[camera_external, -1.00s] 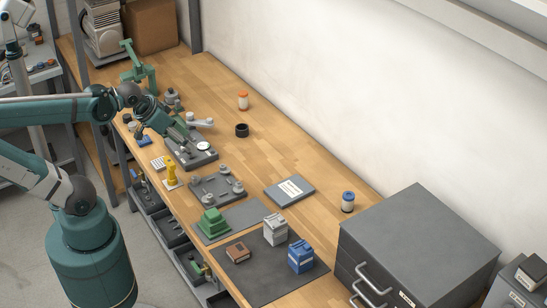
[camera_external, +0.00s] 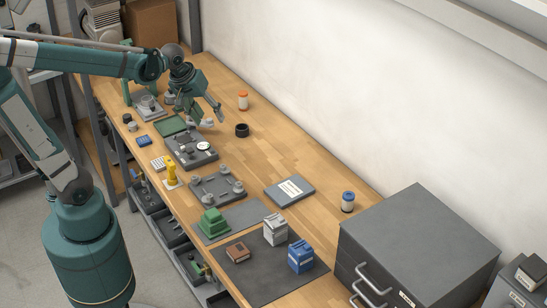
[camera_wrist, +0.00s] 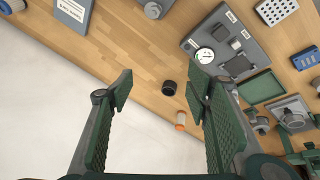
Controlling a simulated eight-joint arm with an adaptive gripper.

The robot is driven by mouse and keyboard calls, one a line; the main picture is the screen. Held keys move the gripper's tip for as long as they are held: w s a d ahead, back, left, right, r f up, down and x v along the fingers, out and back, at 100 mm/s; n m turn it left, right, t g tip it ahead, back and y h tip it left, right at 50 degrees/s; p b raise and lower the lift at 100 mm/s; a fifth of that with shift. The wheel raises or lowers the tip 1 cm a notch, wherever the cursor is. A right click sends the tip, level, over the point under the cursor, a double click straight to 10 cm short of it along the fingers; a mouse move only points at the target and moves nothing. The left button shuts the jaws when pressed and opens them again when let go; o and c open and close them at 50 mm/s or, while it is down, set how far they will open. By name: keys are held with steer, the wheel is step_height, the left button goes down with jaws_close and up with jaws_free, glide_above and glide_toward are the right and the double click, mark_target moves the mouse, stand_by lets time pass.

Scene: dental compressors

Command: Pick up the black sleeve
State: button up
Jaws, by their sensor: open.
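The black sleeve (camera_external: 242,130) is a short dark ring standing on the wooden bench, near the wall side. In the wrist view the black sleeve (camera_wrist: 169,88) lies between the two fingers, farther off than the fingertips. My gripper (camera_external: 209,116) is open and empty, above the bench to the left of the sleeve and apart from it. In the wrist view my gripper (camera_wrist: 160,88) shows both green padded fingers spread wide.
An orange-capped bottle (camera_external: 243,101) stands just behind the sleeve. The wall (camera_external: 330,90) runs behind. The bench around the sleeve is mostly clear.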

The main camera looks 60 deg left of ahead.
steer(key=w+a+f+n+g+p, duration=0.1)
steer(key=w+a+n+p, duration=0.15)
steer(key=w, duration=0.35)
steer(key=w+a+f+n+g+p, duration=0.1)
steer(key=w+a+f+n+p, duration=0.1)
steer(key=w+a+n, duration=0.3)
steer(key=n+g+p, duration=0.3)
steer(key=n+p, duration=0.2)
steer(key=n, duration=0.2)
glide_toward(243, 128)
steer(key=s+d, duration=0.1)
steer(key=d, duration=0.1)
steer(key=shift+s+d+f, duration=0.1)
steer(key=shift+s+d, duration=0.1)
steer(key=shift+f, duration=1.3)
steer(key=shift+f, duration=0.1)
steer(key=shift+s+a+f, duration=0.1)
steer(key=shift+a+f, duration=0.05)
steer(key=shift+f, duration=2.35)
steer(key=c, duration=1)
